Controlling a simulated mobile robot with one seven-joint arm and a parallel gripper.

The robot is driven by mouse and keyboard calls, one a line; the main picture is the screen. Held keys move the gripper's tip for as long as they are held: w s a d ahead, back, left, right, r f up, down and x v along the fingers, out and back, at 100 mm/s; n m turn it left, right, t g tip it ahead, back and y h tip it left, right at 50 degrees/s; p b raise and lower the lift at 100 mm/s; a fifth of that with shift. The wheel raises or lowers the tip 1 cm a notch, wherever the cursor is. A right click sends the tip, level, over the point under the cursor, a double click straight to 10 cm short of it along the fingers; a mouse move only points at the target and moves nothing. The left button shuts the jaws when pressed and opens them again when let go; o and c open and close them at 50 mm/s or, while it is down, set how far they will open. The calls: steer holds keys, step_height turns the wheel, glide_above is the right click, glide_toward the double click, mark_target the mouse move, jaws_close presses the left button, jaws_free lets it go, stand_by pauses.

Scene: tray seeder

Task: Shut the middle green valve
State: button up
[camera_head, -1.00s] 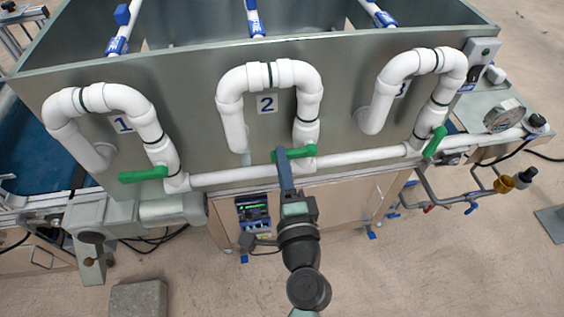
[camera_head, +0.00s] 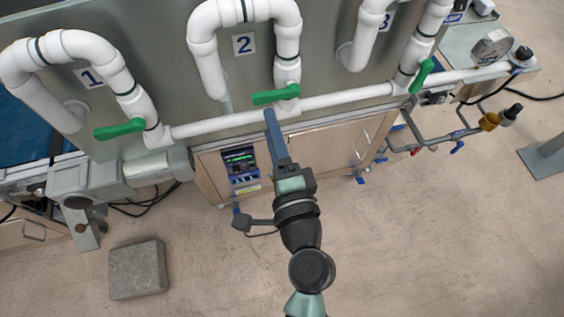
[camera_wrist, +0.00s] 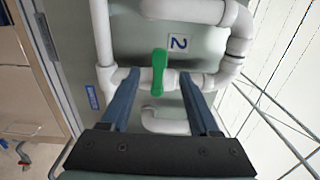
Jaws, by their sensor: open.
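The middle green valve handle (camera_head: 276,95) sits at the foot of the white pipe loop labelled 2. It lies crosswise to its upright pipe, its longer end pointing left. In the wrist view the green handle (camera_wrist: 158,72) shows between my two blue fingers. My gripper (camera_head: 269,113) is just below and in front of the handle, open and empty. In the wrist view my gripper (camera_wrist: 160,78) has its fingertips on either side of the handle, with gaps visible. I cannot tell how deep the fingers reach around it.
Another green handle (camera_head: 119,129) points left under loop 1. A third green handle (camera_head: 421,76) lies roughly along its pipe under loop 3. A white horizontal pipe (camera_head: 345,98) joins the loops. A grey block (camera_head: 138,269) lies on the open floor.

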steer(key=b+v, duration=0.2)
steer(key=v, duration=0.5)
stand_by(0.4)
